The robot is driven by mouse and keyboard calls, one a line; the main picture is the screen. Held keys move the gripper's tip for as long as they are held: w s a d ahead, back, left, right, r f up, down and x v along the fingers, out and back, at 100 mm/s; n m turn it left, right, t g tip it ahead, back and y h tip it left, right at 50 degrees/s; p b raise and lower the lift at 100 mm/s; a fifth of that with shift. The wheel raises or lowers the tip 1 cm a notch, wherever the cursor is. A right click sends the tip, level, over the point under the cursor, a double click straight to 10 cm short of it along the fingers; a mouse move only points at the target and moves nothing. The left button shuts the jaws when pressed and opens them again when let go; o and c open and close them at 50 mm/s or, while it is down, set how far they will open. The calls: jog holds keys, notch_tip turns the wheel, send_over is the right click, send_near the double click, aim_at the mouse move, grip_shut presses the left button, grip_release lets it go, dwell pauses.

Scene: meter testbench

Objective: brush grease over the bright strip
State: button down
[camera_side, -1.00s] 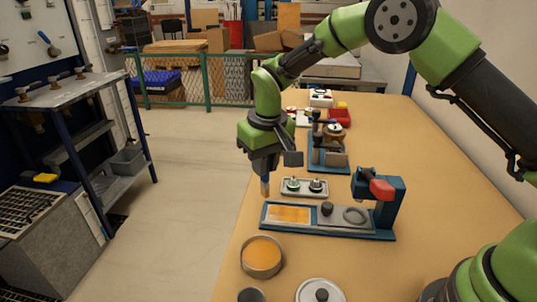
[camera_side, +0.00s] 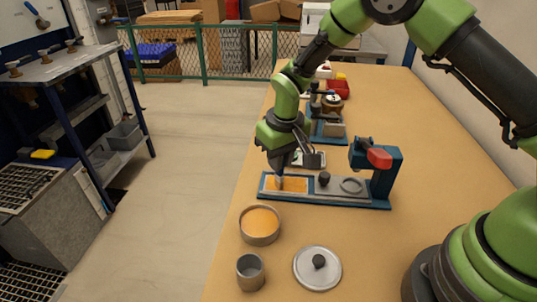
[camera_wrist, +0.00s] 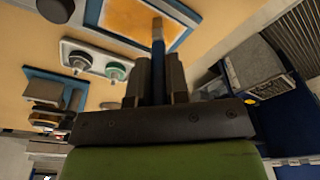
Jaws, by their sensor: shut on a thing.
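My gripper (camera_side: 281,163) is shut on a brush (camera_side: 280,182), tip down, over the left part of the strip in the side view. The brush (camera_wrist: 157,50) also shows between the gripper fingers (camera_wrist: 157,80) in the wrist view. The strip (camera_side: 295,185) is an orange, grease-coloured panel in a pale frame on the left end of a blue fixture. In the wrist view the strip (camera_wrist: 135,17) looks unevenly orange. I cannot tell whether the bristles touch it. An open round tin of orange grease (camera_side: 260,222) stands in front of the fixture.
The fixture carries a dark knob (camera_side: 324,179), a ring (camera_side: 351,186) and a blue post with a red part (camera_side: 379,158). A grey cup (camera_side: 250,271) and a round lid (camera_side: 318,268) lie nearer. A tray with two connectors (camera_wrist: 93,62) sits beside the fixture.

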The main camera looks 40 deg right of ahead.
jog(key=shift+w+a+r, duration=0.1)
jog(key=shift+w+a, duration=1.2)
jog(key=shift+a, duration=0.05)
notch_tip(320, 180, up, 8)
jog(key=shift+d, duration=0.1)
